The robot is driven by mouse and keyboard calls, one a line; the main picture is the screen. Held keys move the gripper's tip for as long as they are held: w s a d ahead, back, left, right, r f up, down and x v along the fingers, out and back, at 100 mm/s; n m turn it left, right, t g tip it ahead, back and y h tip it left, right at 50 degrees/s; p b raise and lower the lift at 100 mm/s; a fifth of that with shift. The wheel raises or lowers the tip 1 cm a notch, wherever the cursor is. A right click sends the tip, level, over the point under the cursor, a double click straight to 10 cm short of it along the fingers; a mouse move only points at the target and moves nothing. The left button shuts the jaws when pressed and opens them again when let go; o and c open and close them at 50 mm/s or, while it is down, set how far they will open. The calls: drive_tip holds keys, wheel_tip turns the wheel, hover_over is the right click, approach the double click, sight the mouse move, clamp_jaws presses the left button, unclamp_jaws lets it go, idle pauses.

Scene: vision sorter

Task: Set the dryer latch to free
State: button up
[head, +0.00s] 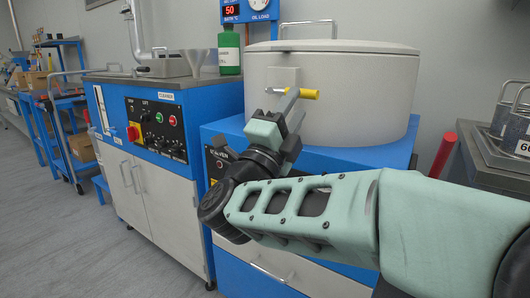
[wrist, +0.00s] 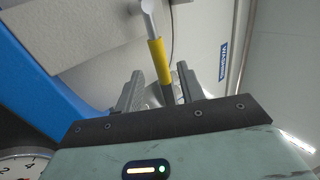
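The dryer (head: 330,85) is a large pale drum with a lid, standing on a blue base. Its latch has a yellow handle (head: 303,94) on the drum's front, sticking out sideways to the right in the head view. The fingers are apart, with space on both sides of the handle. I cannot tell whether either touches it.
A dark bench (head: 500,160) with metal containers is at the right. A red cylinder (head: 442,155) stands between it and the dryer.

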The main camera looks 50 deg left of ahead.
drive_tip(key=v, duration=1.5)
drive_tip(key=shift+s+p, duration=0.3)
drive_tip(key=shift+p, duration=0.05)
drive_tip(key=shift+f, duration=0.1)
